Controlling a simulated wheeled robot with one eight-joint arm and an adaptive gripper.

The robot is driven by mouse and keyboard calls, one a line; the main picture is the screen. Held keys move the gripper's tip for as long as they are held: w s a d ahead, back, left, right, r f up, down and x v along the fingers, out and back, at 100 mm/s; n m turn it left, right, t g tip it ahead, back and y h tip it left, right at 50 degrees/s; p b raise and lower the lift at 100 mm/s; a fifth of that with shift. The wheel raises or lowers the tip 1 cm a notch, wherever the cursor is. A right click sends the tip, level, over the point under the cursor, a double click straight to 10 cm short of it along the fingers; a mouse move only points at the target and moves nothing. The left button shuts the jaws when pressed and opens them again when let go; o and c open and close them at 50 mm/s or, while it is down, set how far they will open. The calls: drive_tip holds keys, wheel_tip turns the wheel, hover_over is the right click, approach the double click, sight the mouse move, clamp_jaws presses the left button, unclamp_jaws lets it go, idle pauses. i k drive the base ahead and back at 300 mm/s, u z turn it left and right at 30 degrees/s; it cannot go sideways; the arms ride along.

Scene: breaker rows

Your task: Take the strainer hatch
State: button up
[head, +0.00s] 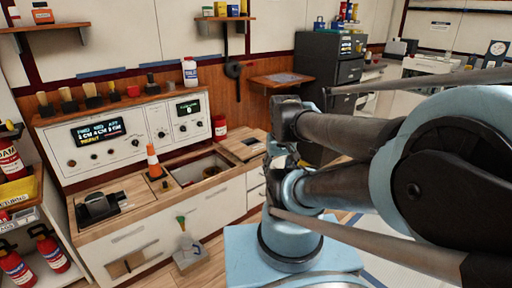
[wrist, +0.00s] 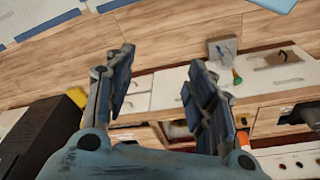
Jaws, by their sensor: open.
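No part carries a readable strainer hatch label, so I cannot tell for sure which one it is. The counter (head: 150,222) has a recessed opening (head: 200,169) in its top, with something brownish inside. A wooden panel (head: 242,145) lies to the right of this opening. A small wooden panel (head: 127,264) sits in a recess low on the cabinet front. My gripper shows in the wrist view (wrist: 160,62), its two fingers wide apart with nothing between them. The wrist view looks down at an angle on the floor and cabinet. In the head view my arm mostly hides the gripper.
Red extinguishers (head: 48,250) are at the left. A dark drawer cabinet (head: 328,62) stands at the back.

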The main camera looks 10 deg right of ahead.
sight(245, 146)
drive_tip(key=k, duration=0.55)
drive_tip(key=z, duration=0.75)
drive_tip(key=i, duration=1.75)
drive_tip(key=u, duration=0.1)
